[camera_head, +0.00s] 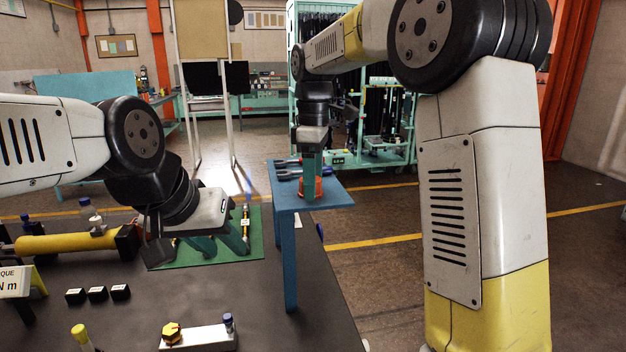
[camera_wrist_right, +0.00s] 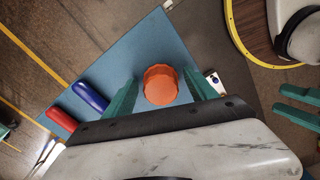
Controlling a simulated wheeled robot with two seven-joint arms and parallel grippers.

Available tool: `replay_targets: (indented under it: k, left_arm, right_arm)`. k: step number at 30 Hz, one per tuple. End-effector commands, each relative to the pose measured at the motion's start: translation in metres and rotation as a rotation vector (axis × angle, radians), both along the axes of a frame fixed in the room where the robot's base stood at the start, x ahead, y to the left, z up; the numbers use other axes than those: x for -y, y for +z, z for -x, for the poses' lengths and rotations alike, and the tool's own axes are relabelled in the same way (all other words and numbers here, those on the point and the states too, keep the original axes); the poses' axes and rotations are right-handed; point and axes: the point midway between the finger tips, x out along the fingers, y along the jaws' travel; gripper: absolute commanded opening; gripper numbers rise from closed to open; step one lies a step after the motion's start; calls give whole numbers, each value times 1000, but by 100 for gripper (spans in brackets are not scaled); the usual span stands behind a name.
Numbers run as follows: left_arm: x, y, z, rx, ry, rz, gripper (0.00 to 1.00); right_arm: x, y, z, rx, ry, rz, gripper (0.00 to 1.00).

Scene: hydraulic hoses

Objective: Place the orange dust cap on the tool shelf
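The orange dust cap (camera_head: 319,188) is on the blue tool shelf (camera_head: 337,194) in the head view, partly hidden by a green finger. In the right wrist view the cap (camera_wrist_right: 160,85) appears to rest on the blue shelf surface (camera_wrist_right: 150,45), between the fingertips. My right gripper (camera_head: 311,180) points down over the shelf. Its fingers (camera_wrist_right: 160,80) stand apart on either side of the cap, with a visible gap on each side. My left gripper (camera_head: 221,246) is open and seems empty, low over the green mat (camera_head: 257,243).
Tools with red (camera_wrist_right: 60,121) and blue (camera_wrist_right: 90,97) handles lie on the shelf beside the cap. The dark table holds a yellow cylinder (camera_head: 70,242), several small black blocks (camera_head: 98,293) and a metal block (camera_head: 200,338) with fittings. A hose rack (camera_head: 375,150) stands behind.

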Motion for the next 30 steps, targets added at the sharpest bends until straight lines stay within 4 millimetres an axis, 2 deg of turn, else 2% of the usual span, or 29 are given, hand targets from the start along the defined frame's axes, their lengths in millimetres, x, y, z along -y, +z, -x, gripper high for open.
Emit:
replay_targets:
  k: [9,13,17,24,30]
  left_arm:
    - [0,0,0,0,0,0,36]
    - [0,0,0,0,0,0,36]
    - [0,0,0,0,0,0,36]
    - [0,0,0,0,0,0,36]
    - [0,0,0,0,0,0,36]
  right_arm:
    - [0,0,0,0,0,0,73]
    - [0,8,-1,2,0,-1,73]
    - [0,29,-1,3,-1,-1,73]
    - [0,82,-1,3,-1,-1,73]
    - [0,112,-1,2,-1,0,73]
